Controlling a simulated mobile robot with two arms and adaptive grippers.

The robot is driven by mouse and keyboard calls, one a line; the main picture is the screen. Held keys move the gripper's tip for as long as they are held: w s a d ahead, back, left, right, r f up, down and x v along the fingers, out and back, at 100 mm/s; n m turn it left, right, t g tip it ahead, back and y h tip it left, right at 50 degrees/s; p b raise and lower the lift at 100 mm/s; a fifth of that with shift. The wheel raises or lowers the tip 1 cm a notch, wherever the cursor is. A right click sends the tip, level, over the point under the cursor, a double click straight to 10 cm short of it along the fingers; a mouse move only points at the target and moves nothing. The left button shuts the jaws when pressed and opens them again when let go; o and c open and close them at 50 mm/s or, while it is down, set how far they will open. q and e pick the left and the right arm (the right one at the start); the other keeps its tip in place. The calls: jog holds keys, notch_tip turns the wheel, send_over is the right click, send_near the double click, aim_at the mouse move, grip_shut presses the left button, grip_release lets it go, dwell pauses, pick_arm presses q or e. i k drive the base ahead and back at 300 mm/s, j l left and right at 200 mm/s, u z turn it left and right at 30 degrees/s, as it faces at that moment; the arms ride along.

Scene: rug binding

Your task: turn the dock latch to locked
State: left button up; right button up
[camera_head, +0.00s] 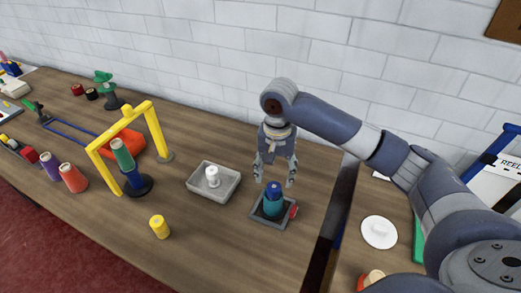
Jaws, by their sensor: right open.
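The dock (260,218) is a small dark grey square base on the wooden table, below my right gripper. A teal and blue cylinder (272,202) stands upright in it. A small red piece (294,211) at the dock's right side looks like the latch; its exact setting is too small to tell. My right gripper (275,178) is open, points down and hangs just above and behind the blue top, with nothing seen between its fingers. My left gripper is not in view.
A grey tray (230,192) with a white piece stands left of the dock. A yellow frame (157,133) and a green spool (122,154) on a dark stand are farther left. A dark gap runs right of the dock.

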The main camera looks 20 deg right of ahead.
aim_at(293, 212)
jog(key=k+j, duration=0.5)
jog(key=k, duration=0.2)
jog(key=k+j, duration=0.5)
jog(key=k, duration=0.15)
